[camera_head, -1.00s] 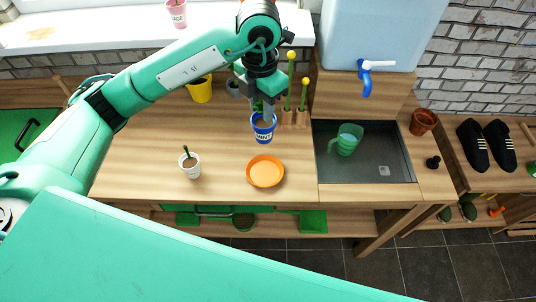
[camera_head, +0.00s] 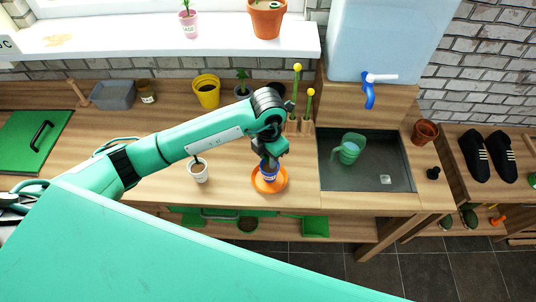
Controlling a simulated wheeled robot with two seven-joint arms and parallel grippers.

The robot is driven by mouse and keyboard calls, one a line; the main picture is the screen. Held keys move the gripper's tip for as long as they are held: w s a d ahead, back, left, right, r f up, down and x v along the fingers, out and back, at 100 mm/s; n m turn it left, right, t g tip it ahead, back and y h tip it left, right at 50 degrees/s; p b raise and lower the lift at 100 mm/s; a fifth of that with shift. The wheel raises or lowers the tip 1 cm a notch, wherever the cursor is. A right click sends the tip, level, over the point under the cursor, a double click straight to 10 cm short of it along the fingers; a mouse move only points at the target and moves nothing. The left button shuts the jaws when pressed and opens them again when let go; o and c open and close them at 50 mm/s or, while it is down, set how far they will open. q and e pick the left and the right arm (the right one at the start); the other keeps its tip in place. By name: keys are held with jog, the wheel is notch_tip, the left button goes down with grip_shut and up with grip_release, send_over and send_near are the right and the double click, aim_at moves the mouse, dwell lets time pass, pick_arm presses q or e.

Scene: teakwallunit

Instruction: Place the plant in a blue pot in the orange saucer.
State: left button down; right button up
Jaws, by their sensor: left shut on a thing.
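The blue pot (camera_head: 269,172) with a white label is at the orange saucer (camera_head: 257,186), over its middle. I cannot tell whether its base touches the saucer. My left gripper (camera_head: 268,160) comes down from above and is shut on the blue pot's rim. The plant in the pot is hidden behind the gripper. The orange saucer lies on the wooden worktop (camera_head: 225,195), near its front edge. My right gripper is not in view.
A white pot (camera_head: 199,174) with a small plant stands left of the saucer. Yellow (camera_head: 207,95) and other pots stand at the back. A sink (camera_head: 365,175) with a green watering can (camera_head: 348,150) is at the right. Yellow-tipped sticks (camera_head: 297,85) stand behind the gripper.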

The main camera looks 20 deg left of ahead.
pick_arm(q)
jog(key=shift+f, duration=0.6)
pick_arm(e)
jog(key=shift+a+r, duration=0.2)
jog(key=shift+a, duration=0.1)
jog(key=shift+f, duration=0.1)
pick_arm(q)
jog(key=c, duration=1.5)
grip_release()
jog(key=shift+f, duration=0.2)
jog(key=o, duration=0.4)
jog(key=shift+r, duration=0.1)
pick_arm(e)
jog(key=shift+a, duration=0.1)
